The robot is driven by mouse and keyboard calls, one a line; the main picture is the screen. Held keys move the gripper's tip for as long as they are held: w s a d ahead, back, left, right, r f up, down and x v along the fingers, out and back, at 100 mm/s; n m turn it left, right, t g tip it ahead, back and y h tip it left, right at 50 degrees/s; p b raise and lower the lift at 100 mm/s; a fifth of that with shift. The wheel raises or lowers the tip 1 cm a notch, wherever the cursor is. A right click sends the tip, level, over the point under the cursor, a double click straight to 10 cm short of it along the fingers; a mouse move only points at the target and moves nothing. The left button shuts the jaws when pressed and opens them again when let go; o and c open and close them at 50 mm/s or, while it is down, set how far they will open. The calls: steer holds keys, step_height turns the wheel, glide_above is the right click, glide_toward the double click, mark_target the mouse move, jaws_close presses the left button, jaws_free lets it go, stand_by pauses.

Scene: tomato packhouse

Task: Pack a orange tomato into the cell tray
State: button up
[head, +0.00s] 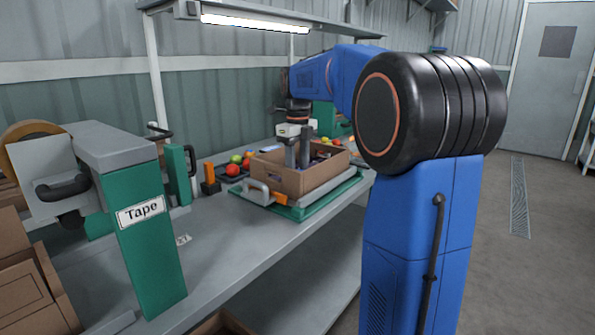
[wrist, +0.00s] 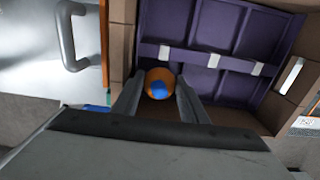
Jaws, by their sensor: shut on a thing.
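An orange tomato (wrist: 160,75) with a blue patch on it sits between the two fingers of my gripper (wrist: 160,88) in the wrist view. My gripper is shut on it. The purple cell tray (wrist: 205,28) lies inside a cardboard box, just beyond the tomato in the wrist view, and its visible cells look empty. In the head view my gripper (head: 298,160) points down within the outline of the cardboard box (head: 318,178). The tomato is hidden there, and I cannot tell its height above the tray.
The box stands on a green-edged platform with a grey handle (head: 262,192) at its left. Several red, green and yellow tomatoes (head: 235,163) lie on the bench left of the box. A green tape machine (head: 150,245) stands at the near left. The bench front (head: 235,245) is mostly clear.

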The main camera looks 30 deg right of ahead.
steer(key=o, duration=0.8)
steer(key=shift+c, duration=1.3)
steer(key=shift+r, duration=3)
steer(key=shift+w+a, duration=0.1)
